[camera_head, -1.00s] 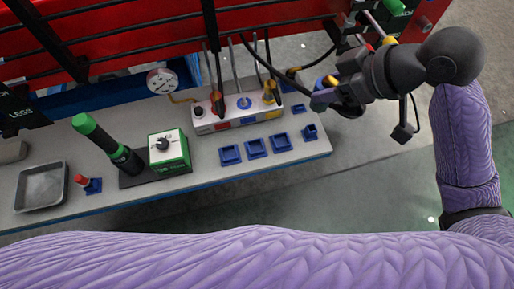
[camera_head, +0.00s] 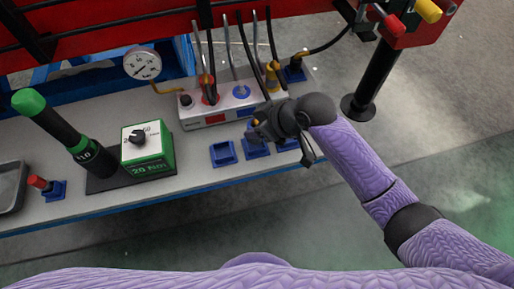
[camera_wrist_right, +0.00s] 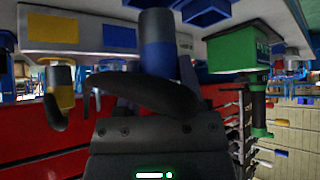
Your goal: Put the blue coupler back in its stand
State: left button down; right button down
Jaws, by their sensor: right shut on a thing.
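The blue coupler (camera_wrist_right: 157,45) is a blue cylinder with a grey end, held by my right gripper (camera_head: 260,127). In the right wrist view one dark finger (camera_wrist_right: 145,92) lies across it. In the head view my gripper hides the coupler. The gripper is over the row of small blue stands, beside the white hose block (camera_head: 222,108). A square blue stand (camera_head: 223,153) left of the gripper is empty. Another stand (camera_head: 257,152) shows partly below the gripper, and one (camera_head: 287,143) lies to its right. My left gripper is out of view.
A red coupler (camera_head: 208,90) and a yellow coupler (camera_head: 272,75) stand at the hose block. A green-and-white box (camera_head: 148,148) and a green-capped tool (camera_head: 62,128) stand to the left. A black post (camera_head: 375,75) stands right of the bench.

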jog(key=shift+f, duration=0.3)
jog(key=shift+r, duration=0.1)
jog(key=shift+r+m+t+p, duration=0.1)
jog(key=shift+m+t+p, duration=0.3)
jog(key=shift+m+p, duration=0.55)
jog(key=shift+h+p, duration=0.4)
jog(key=shift+p, duration=0.15)
jog(key=shift+f, duration=0.2)
